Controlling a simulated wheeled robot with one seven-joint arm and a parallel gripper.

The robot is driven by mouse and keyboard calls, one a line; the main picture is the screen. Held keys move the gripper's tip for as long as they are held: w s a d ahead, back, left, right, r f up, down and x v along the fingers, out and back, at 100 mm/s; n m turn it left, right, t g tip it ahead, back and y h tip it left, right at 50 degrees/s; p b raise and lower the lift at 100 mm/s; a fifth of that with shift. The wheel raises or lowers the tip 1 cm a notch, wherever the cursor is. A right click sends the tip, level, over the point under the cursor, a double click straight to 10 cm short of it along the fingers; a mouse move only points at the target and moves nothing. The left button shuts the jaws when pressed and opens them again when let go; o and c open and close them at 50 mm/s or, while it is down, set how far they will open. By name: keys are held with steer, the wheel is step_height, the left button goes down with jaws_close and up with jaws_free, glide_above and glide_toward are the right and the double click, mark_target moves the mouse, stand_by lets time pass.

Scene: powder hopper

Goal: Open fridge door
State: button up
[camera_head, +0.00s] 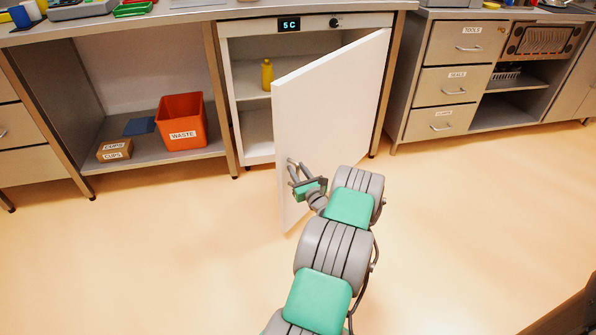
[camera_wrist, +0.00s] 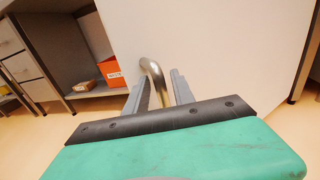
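The white fridge door (camera_head: 335,110) stands part way open, swung out from the fridge (camera_head: 255,50) on its right-hand side. My gripper (camera_head: 297,166) is at the lower free-edge side of the door, close to its outer face. In the wrist view my gripper (camera_wrist: 162,78) has its two fingers apart, one on each side of the curved metal door handle (camera_wrist: 155,75). Gaps show between the handle and the fingers. The handle's lower part is hidden behind the gripper body. The door face (camera_wrist: 220,45) fills the wrist view's upper middle.
A yellow bottle (camera_head: 267,75) stands on a shelf inside the fridge. An orange waste bin (camera_head: 183,120) and boxes labelled cups (camera_head: 115,150) sit on the open shelf to the left. Drawers (camera_head: 450,85) stand to the right. The floor (camera_head: 140,255) in front is clear.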

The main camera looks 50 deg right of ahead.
steer(key=shift+o, duration=0.3)
steer(key=p+v, duration=0.1)
steer(key=v, duration=0.6)
steer(key=shift+s+a+p, duration=0.15)
steer(key=shift+s+p, duration=0.2)
steer(key=shift+s, duration=0.05)
